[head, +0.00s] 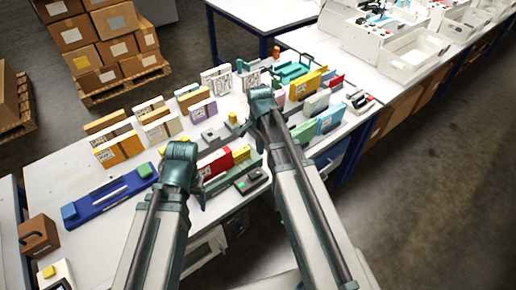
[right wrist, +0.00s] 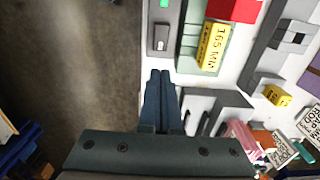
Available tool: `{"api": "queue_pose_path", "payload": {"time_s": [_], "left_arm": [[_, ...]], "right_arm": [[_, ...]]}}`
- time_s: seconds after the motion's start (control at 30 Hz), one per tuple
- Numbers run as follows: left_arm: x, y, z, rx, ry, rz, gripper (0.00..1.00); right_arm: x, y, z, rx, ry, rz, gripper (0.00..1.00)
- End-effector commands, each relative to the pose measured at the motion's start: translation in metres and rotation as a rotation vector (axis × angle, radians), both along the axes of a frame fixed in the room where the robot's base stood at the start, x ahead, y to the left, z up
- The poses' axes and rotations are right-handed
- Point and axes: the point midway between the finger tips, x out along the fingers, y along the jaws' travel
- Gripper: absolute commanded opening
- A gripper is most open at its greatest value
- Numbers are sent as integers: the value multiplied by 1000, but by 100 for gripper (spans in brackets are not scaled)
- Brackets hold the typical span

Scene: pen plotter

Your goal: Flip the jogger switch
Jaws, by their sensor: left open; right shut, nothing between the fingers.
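A small dark grey box, which looks like the jogger's switch box (head: 252,181), sits near the table's front edge and carries a green spot. My left gripper (head: 199,195) is open and empty, left of the jogger.
A blue device (head: 110,195) lies left on the white table. Several upright cards and books (head: 200,105) stand behind my grippers. A yellow block (right wrist: 277,95) and grey parts lie right of my right gripper. Bare floor (right wrist: 75,60) is beyond the table edge.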

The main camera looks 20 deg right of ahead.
Motion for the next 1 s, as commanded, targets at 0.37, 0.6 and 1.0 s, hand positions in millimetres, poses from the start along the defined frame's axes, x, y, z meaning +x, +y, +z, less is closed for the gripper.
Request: {"api": "queue_pose_path", "payload": {"time_s": [0.37, 0.6, 1.0], "left_arm": [[0, 0, 26, 0, 0, -1, 72], [0, 0, 25, 0, 0, -1, 72], [0, 0, 24, 0, 0, -1, 72]], "right_arm": [[2, -5, 26, 0, 0, 0, 0], [1, -4, 25, 0, 0, 0, 0], [-36, 43, 24, -17, 17, 357, 0]]}}
